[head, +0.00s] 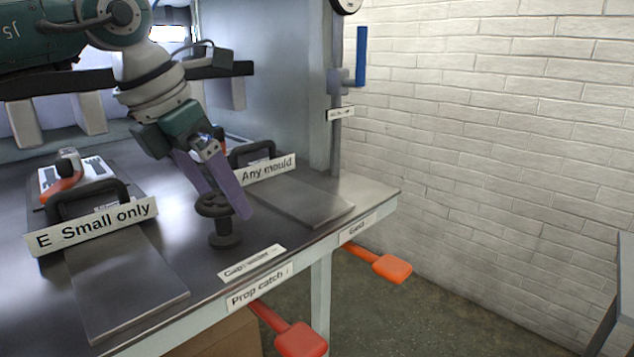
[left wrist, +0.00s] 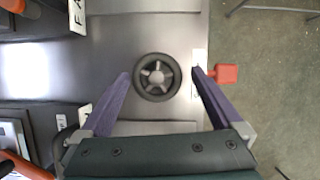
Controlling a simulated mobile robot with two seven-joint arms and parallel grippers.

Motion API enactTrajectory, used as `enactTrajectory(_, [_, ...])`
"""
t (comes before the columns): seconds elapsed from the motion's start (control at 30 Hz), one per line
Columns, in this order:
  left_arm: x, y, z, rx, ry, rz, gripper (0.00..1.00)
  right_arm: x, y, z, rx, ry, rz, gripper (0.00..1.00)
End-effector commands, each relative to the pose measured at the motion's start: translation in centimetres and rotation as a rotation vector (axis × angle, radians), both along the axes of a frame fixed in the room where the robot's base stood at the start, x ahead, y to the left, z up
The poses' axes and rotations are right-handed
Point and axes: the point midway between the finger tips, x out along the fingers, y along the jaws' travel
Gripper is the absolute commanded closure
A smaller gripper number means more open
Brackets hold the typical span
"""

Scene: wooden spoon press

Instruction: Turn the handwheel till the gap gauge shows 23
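The dark handwheel (head: 213,204) stands on a short post near the table's front edge. It has a round rim and several spokes, clear in the left wrist view (left wrist: 156,77). My left gripper (head: 224,203) points down at it with its purple fingers wide apart. In the left wrist view the open fingers (left wrist: 160,74) lie on either side of the wheel, with space between them and the rim. I cannot tell how far they reach down around it. A round dial (head: 345,3) is cut off at the top of the head view; its reading is hidden. My right gripper is not in view.
Signs "E Small only" (head: 97,226) and "Any mould" (head: 268,169) stand on handled plates either side of the wheel. A red lever (head: 301,339) by "Prop catch" and an orange lever (head: 392,268) stick out in front. A blue bar (head: 361,57) stands on the post.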

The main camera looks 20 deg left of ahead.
Motion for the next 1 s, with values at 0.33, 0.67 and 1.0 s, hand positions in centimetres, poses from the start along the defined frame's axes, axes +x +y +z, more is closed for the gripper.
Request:
enactTrajectory(0.33, [-0.4,0.3,0.9,0.004,0.001,0.004,0.0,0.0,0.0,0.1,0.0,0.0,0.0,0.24])
enactTrajectory(0.67, [-2.7,1.0,6.9,0.004,-0.001,0.002,0.0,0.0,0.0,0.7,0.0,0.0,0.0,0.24])
enactTrajectory(1.0, [-3.7,1.2,9.1,0.001,0.002,0.0,0.0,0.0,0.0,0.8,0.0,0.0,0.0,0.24])
